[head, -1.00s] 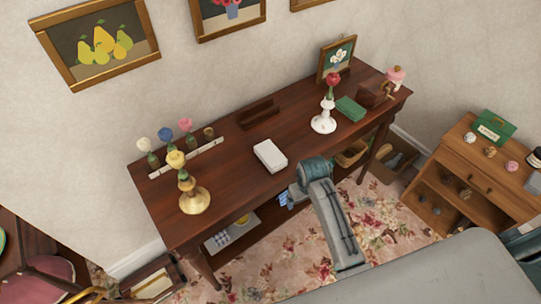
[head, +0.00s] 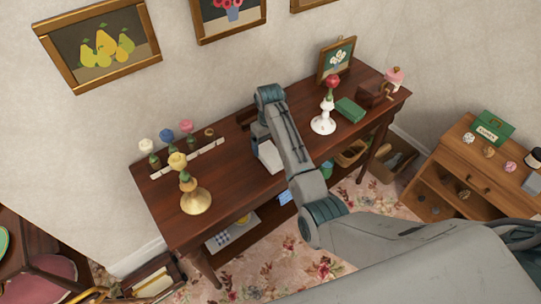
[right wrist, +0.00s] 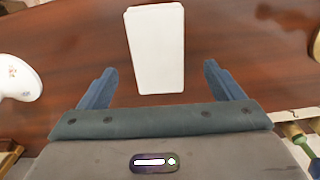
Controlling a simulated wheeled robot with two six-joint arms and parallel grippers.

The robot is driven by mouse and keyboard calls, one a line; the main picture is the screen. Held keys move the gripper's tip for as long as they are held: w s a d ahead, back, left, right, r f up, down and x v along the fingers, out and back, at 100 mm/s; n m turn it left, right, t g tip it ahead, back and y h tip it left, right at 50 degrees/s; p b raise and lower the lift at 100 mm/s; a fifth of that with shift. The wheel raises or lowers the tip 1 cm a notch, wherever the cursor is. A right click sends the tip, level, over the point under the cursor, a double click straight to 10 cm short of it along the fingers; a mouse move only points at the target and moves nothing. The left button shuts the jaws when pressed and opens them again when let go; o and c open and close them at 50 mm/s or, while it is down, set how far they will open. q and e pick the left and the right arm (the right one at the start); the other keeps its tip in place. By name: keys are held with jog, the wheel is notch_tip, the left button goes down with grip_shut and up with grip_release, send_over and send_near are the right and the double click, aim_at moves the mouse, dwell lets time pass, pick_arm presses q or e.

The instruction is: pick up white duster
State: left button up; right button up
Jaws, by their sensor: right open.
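The white duster, a plain white block (head: 269,157), lies on the dark wooden table (head: 225,195), partly hidden by my right arm in the head view. In the right wrist view the duster (right wrist: 156,50) lies ahead of my right gripper (right wrist: 159,82), lined up between its two blue fingers. The fingers are spread wide with nothing held. The fingers are largely hidden behind the arm in the head view. My left gripper does not show.
A yellow candlestick with a rose (head: 195,196) stands at the table's left, a white one (head: 323,122) to the right. A green box (head: 350,110) and a framed picture (head: 336,60) stand farther right. The front middle is clear.

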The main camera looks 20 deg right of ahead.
aim_at(270, 154)
notch_tip(270, 154, down, 6)
jog(key=shift+d+r+p, duration=0.1)
jog(key=shift+r+p, duration=0.15)
jog(key=shift+p, duration=0.85)
jog(key=shift+f, duration=0.3)
jog(key=c, duration=1.1)
jog(key=shift+o, duration=0.2)
jog(key=shift+r, duration=0.15)
jog(key=shift+r+b, duration=0.5)
jog(key=shift+r, duration=0.15)
jog(key=shift+s+d+r+b, duration=0.25)
jog(key=shift+r, duration=0.2)
jog(key=shift+s+d+r+b, duration=0.2)
jog(key=shift+s+r+b, duration=0.05)
jog(key=shift+r, duration=0.15)
jog(key=s+d+r+b, duration=0.1)
jog(key=s+d+b, duration=0.2)
jog(key=s+d, duration=0.6)
jog(key=shift+s+r, duration=0.4)
jog(key=shift+s, duration=0.85)
